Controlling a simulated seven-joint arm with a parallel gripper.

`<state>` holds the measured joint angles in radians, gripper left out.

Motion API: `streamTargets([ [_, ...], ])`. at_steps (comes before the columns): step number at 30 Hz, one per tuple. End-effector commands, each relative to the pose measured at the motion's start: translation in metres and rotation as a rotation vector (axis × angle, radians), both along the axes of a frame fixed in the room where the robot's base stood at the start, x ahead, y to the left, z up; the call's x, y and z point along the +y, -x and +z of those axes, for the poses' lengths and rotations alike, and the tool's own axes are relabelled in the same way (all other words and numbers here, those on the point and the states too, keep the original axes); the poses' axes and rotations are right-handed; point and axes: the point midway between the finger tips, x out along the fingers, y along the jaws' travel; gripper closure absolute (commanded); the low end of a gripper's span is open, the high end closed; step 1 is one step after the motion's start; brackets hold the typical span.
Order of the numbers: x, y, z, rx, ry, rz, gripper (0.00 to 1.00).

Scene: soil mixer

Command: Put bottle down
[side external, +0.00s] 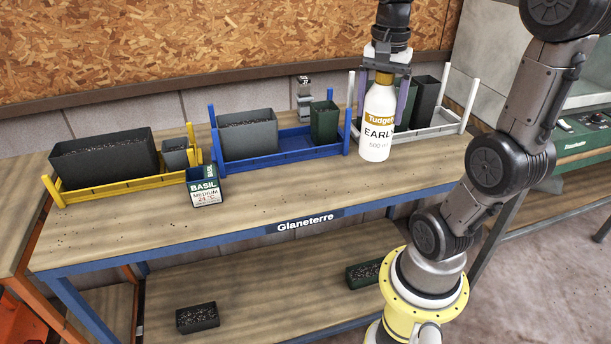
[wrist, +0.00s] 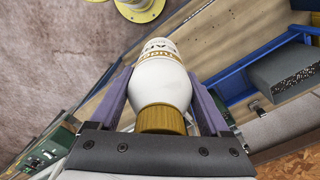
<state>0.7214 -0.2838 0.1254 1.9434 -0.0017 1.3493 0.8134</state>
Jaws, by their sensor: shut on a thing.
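The white bottle (side external: 377,125) has a gold cap and a label reading "Tudge.. EARLY". It hangs upright from my gripper (side external: 382,88) at the right part of the workbench. The two purple fingers are closed on it near the cap and shoulder. In the wrist view my gripper (wrist: 165,95) also holds the bottle (wrist: 160,80), with the gold cap nearest the camera. The bottle's base is over the wooden bench top (side external: 270,205); I cannot tell whether it touches it.
A white tray (side external: 432,132) with dark green pots stands behind the bottle. A blue tray (side external: 290,150) with pots is in the middle, and a yellow tray (side external: 115,183) with pots at the left. A BASIL box (side external: 205,190) stands near the yellow tray. The front bench top is clear.

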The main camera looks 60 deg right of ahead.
Motion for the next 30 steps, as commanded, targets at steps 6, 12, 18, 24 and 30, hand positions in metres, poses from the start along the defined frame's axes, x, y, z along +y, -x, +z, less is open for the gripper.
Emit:
streamTargets([
  [6,0.036,-0.034,0.001,-0.001,0.0,0.156,1.0],
  [12,0.057,-0.047,0.0,0.003,-0.003,0.255,1.0],
  [18,0.057,-0.063,-0.007,0.008,-0.006,0.279,1.0],
  [24,0.04,-0.1,-0.026,0.009,-0.007,0.278,1.0],
  [30,0.024,-0.138,-0.047,0.009,-0.006,0.278,1.0],
])
